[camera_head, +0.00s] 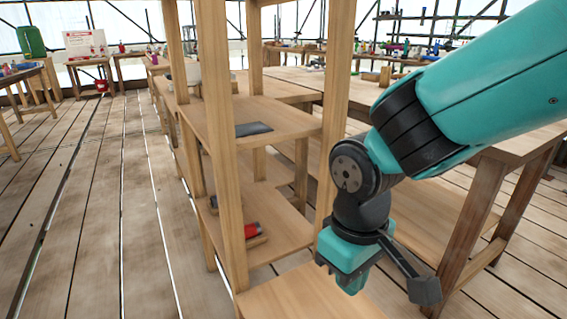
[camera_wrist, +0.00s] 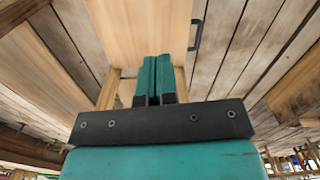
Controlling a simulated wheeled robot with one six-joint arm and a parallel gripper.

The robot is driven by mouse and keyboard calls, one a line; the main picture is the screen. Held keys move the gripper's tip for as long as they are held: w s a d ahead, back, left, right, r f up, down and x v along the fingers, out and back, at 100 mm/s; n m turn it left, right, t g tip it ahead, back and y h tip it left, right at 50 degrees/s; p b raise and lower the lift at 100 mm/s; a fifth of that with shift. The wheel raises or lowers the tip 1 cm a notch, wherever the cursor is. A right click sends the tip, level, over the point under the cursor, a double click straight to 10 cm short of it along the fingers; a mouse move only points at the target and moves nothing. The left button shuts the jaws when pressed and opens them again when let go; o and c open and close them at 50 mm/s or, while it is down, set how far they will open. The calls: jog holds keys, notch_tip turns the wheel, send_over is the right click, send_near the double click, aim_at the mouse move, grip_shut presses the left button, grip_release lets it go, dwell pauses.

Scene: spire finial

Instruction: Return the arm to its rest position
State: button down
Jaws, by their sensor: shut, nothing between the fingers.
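My arm reaches in from the right in the head view, bent at a black joint, with its teal and black end hanging low beside a wooden shelf unit (camera_head: 228,180). My gripper (camera_wrist: 155,65) shows in the wrist view with its two teal fingers together and nothing between them. In the head view the gripper is seen only in part, and its fingertips are hard to make out. Beyond the fingers in the wrist view lies a plain wooden board (camera_wrist: 140,30).
A dark flat item (camera_head: 253,129) lies on the middle shelf, and a red and dark item (camera_head: 240,231) on a lower one. A wooden workbench (camera_head: 500,150) stands behind my arm. The plank floor (camera_head: 90,210) at the left is clear. A dark handle (camera_wrist: 195,36) shows in the wrist view.

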jog(key=s+d+r+y, duration=0.4)
jog(key=s+d+r, duration=0.25)
jog(key=s, duration=0.25)
notch_tip(320, 180, up, 25)
jog(key=a+p, duration=0.1)
jog(key=p, duration=2.3)
jog(key=shift+m+p, duration=0.3)
jog(key=shift+p, duration=0.1)
jog(key=shift+r, duration=0.1)
